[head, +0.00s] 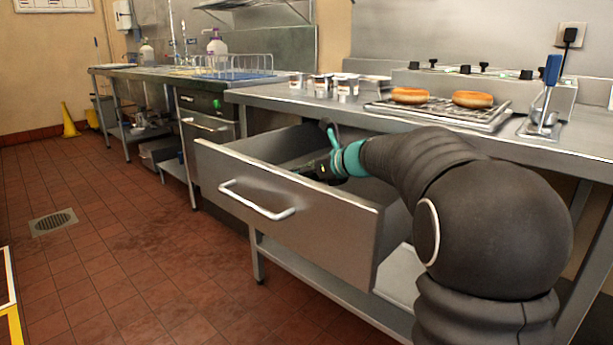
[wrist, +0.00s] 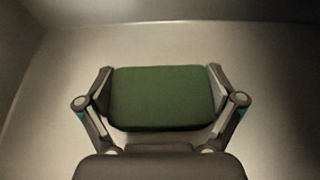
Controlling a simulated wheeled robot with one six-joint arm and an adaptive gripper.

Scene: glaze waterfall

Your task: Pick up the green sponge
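The green sponge (wrist: 162,97) lies inside the steel drawer, seen in the wrist view as a dark green block with rounded corners. My gripper (wrist: 160,92) has one finger at the sponge's left side and one at its right side. The fingers are wide apart and very near the sponge's edges; I cannot tell whether they press on it. In the head view my gripper (head: 326,162) reaches down into the open drawer (head: 285,205). The sponge is hidden there by the drawer front and my arm.
The drawer walls stand close around my gripper, and a counter (head: 375,115) overhangs behind it. On the counter are several small cups (head: 322,85), a rack (head: 440,110) with two buns, and a blue-handled tool (head: 548,90).

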